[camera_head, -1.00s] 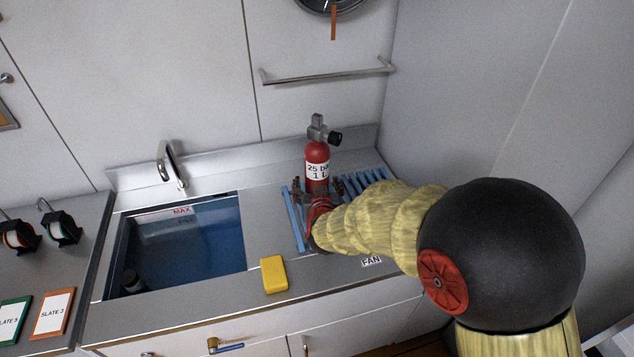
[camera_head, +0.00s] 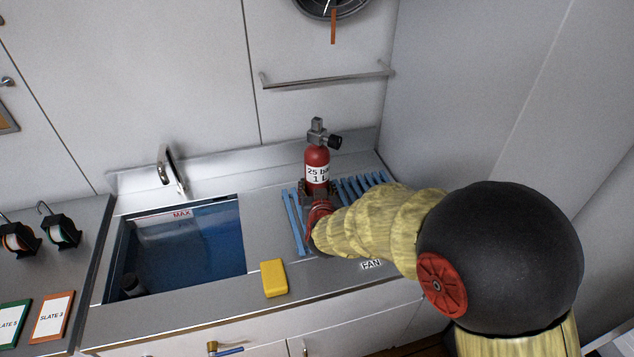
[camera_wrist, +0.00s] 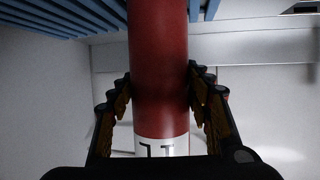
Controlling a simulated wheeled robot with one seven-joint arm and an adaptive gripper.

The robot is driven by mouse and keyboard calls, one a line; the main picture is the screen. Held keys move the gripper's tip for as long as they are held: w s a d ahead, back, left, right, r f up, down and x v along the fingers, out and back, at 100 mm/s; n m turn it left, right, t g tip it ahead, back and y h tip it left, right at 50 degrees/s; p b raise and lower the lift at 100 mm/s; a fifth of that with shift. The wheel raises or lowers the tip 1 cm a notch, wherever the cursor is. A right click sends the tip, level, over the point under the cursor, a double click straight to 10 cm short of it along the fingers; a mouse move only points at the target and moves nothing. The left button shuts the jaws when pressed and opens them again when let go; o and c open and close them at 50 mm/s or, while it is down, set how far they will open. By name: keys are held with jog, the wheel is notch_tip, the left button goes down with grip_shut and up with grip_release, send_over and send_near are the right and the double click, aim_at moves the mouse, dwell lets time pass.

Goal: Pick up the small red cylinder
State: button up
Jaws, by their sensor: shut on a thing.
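The small red cylinder (camera_head: 317,157) stands upright over the blue slatted rack, with a grey valve and black knob on top and a white label reading "25 bar 1 L". My gripper (camera_head: 318,193) is shut on its lower part. In the wrist view the red cylinder (camera_wrist: 158,70) fills the middle, and the fingers of my gripper (camera_wrist: 160,100) press on it from both sides. The cylinder's base is hidden behind my gripper in the head view, so I cannot tell whether it touches the rack.
The blue slatted rack (camera_head: 293,222) lies under the cylinder. A sink of water (camera_head: 190,250) is to the left, with a tap (camera_head: 172,172). A yellow block (camera_head: 274,278) lies on the counter front. A rail (camera_head: 325,78) crosses the back wall; a grey wall stands right.

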jog(key=c, duration=0.6)
grip_shut()
jog(key=shift+w+a+r, duration=0.1)
jog(key=shift+w+r, duration=0.1)
jog(key=shift+r, duration=0.1)
jog(key=shift+r, duration=0.1)
